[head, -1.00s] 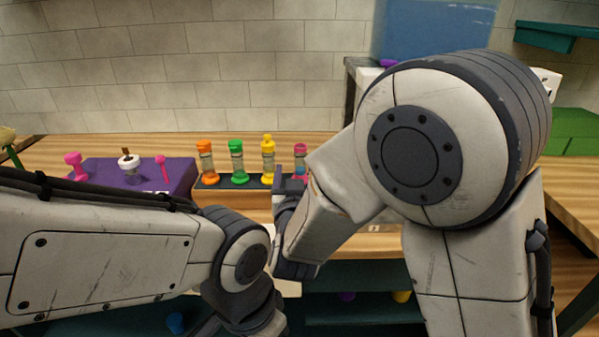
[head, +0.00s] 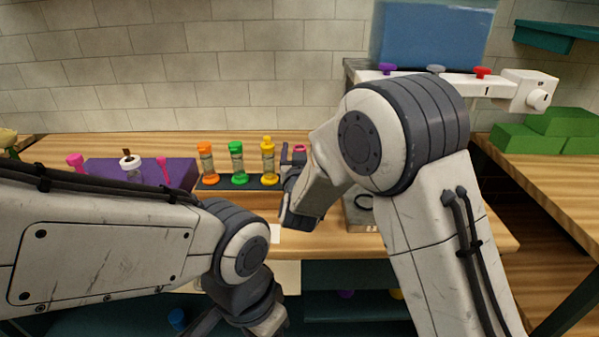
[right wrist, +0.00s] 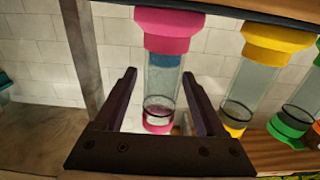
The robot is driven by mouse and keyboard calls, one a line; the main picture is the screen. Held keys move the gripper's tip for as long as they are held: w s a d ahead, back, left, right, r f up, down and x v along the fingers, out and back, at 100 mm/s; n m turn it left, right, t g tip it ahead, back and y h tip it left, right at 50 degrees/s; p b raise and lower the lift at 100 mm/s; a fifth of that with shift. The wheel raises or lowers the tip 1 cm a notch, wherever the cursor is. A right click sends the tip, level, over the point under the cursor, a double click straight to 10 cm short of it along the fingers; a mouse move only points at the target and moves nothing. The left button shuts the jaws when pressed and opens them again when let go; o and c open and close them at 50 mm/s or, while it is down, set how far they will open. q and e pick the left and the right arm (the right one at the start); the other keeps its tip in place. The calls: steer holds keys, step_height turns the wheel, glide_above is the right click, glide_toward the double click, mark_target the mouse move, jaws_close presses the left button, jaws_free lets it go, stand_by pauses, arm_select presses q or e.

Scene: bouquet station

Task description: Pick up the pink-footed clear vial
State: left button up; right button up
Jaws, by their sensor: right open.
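The pink-footed clear vial (right wrist: 163,85) shows in the right wrist view, upside down in the picture, with a wide pink foot at the top and a pink ring at the bottom. My right gripper (right wrist: 158,76) is open, with one finger on each side of the vial's clear body in the picture; no contact shows. In the head view only the vial's pink top (head: 300,148) shows beside my right gripper (head: 290,165), and my arm hides the rest. My left gripper (head: 265,318) is low at the bottom edge, its fingers unclear.
Orange (head: 206,163), green (head: 237,162) and yellow (head: 268,160) vials stand in a row left of the pink one on a dark rack (head: 222,183). A purple block (head: 140,170) is further left. Green blocks (head: 550,132) and a white rail (head: 455,84) are at the right.

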jaws_close()
steer(key=shift+r, duration=0.1)
